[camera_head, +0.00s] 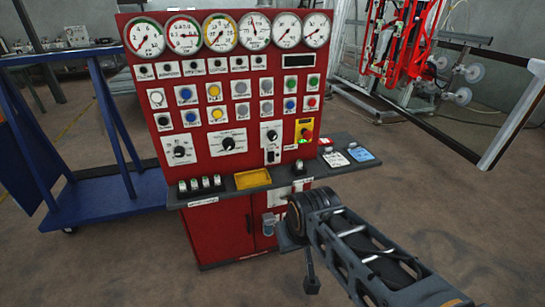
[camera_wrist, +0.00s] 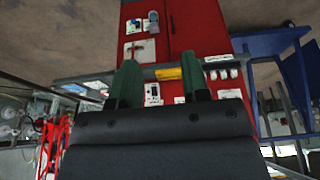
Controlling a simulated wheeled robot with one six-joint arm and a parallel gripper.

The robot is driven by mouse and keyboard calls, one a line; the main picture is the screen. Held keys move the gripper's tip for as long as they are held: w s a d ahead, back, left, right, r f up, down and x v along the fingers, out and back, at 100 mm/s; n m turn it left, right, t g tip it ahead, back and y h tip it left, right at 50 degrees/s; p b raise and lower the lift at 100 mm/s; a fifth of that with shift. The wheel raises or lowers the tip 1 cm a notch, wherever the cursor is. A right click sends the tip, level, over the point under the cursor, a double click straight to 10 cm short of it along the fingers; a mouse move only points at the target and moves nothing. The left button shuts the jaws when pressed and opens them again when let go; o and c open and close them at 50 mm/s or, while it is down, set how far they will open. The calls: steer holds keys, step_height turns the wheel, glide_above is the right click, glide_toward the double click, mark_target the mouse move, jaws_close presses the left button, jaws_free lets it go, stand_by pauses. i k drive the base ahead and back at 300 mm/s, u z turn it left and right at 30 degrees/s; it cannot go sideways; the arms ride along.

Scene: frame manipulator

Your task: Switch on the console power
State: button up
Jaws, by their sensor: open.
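The red console (camera_head: 225,100) stands upright in the head view, with round gauges, rows of buttons and rotary knobs. I cannot tell which control is the power switch. My gripper (camera_wrist: 162,66) is open and empty, its green fingers apart in front of the console shelf. In the head view its fingers are not clearly visible.
A grey shelf (camera_head: 338,158) juts from the console, carrying small switches, a yellow tray (camera_head: 253,179) and cards. A blue cart (camera_head: 105,200) stands at the left. A red frame with suction cups (camera_head: 400,45) is at the back right. Floor at the right is clear.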

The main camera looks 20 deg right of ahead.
mark_target(271, 158)
steer(key=u, duration=0.5)
steer(key=i, duration=0.95)
steer(key=z, duration=0.25)
